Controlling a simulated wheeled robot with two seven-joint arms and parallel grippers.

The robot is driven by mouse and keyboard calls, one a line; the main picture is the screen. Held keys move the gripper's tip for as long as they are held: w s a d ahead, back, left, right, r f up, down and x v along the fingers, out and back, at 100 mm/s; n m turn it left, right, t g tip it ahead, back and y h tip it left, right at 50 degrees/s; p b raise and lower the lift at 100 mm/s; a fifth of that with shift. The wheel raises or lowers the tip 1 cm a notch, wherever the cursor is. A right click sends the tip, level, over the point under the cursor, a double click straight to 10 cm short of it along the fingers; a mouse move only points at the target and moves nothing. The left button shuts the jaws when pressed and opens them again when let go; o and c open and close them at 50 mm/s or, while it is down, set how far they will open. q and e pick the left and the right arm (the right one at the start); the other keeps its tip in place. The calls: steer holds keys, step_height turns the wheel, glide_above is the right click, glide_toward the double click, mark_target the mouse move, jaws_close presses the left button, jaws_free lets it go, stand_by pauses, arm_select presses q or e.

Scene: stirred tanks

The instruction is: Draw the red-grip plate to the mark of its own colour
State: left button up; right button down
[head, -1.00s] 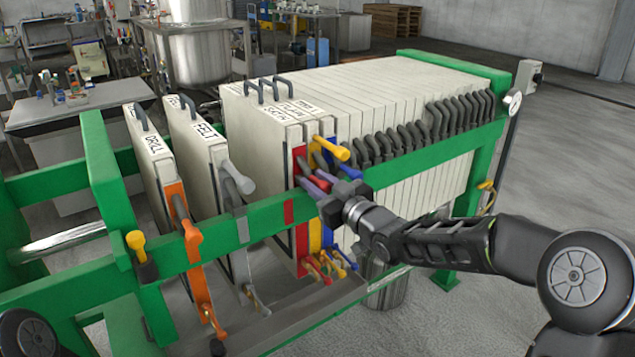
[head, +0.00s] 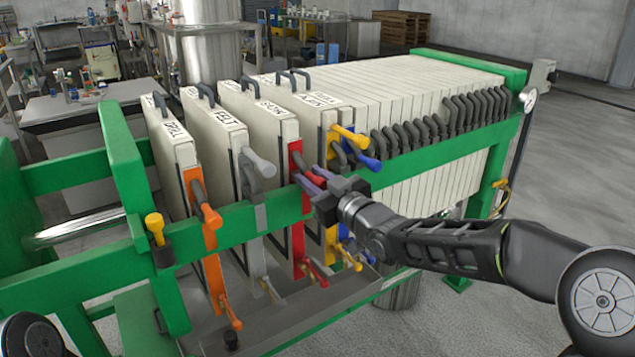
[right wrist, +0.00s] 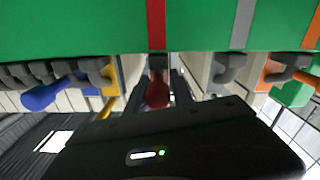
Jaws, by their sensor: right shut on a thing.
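The red-grip plate (head: 276,122) stands upright in the head view, between the grey-grip plate (head: 225,125) and the yellow-grip plate (head: 310,106). It is apart from both. My right gripper (head: 314,183) is shut on its red grip, which shows dark red in the right wrist view (right wrist: 157,93). The red mark (right wrist: 156,25) is a stripe on the green rail (right wrist: 80,30). In the right wrist view the grip lies almost in line with this mark. In the head view my gripper partly covers the grip and the mark area. My left gripper is not in view.
The orange-grip plate (head: 172,150) stands at the left. A grey mark (head: 260,217) is on the rail left of the red one. A blue grip (head: 368,163) and the packed pale plates (head: 425,82) are at the right. Gaps are open on both sides of the red-grip plate.

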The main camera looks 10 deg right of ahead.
steer(key=shift+d, duration=0.1)
steer(key=c, duration=1.2)
jaws_free()
steer(key=shift+o, duration=0.2)
steer(key=v, duration=0.8)
steer(key=shift+w, duration=0.1)
